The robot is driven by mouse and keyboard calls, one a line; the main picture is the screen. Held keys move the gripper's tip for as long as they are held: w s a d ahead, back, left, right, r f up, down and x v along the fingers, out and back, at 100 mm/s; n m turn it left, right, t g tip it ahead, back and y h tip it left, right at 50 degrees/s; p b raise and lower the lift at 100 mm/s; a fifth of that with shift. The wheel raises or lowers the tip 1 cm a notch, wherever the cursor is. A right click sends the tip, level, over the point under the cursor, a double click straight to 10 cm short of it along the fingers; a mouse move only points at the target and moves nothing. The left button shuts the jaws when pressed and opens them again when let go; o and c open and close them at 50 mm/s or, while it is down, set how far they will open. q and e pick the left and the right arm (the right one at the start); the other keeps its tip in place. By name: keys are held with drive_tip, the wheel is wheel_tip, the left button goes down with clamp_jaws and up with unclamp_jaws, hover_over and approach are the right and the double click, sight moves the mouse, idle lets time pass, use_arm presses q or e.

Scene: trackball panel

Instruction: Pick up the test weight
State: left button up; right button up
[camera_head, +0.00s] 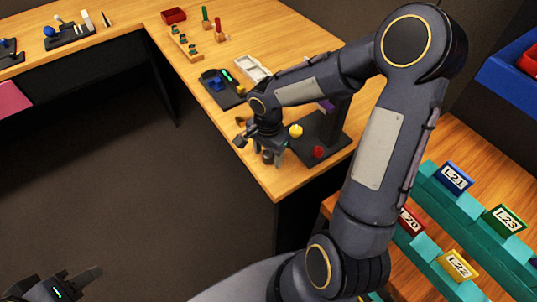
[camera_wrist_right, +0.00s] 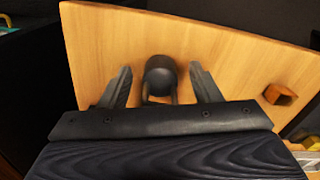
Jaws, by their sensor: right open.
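The test weight appears to be the dark rounded piece with a loop-like handle (camera_wrist_right: 160,76) on the wooden table, seen in the right wrist view. In the head view a dark piece (camera_head: 268,158) shows partly under my right gripper (camera_head: 260,149), near the table's front edge. The right gripper is open, with one finger on each side of the weight. In the wrist view a gap shows between each finger and the weight. My left gripper (camera_head: 62,284) is at the bottom left of the head view, partly cut off, away from the table.
An orange-brown block (camera_wrist_right: 279,95) lies right of the weight in the wrist view. A dark panel (camera_head: 325,130) with yellow and red knobs stands close to the right gripper. A dark trackball board (camera_head: 222,90) and a white tray (camera_head: 252,68) lie behind. The table edge is near.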

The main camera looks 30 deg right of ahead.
drive_tip(key=shift+f, duration=0.1)
clamp_jaws()
idle(0.3)
drive_tip(key=shift+r, duration=0.45)
wheel_tip(320, 180, up, 2)
drive_tip(key=shift+w+r, duration=0.1)
drive_tip(key=shift+r, duration=0.1)
drive_tip(key=s+a+r, duration=0.7)
drive_tip(key=s+r, duration=0.2)
drive_tip(key=s, duration=0.3)
drive_tip(key=shift+a+r+b, duration=0.15)
drive_tip(key=shift+r+b, duration=0.2)
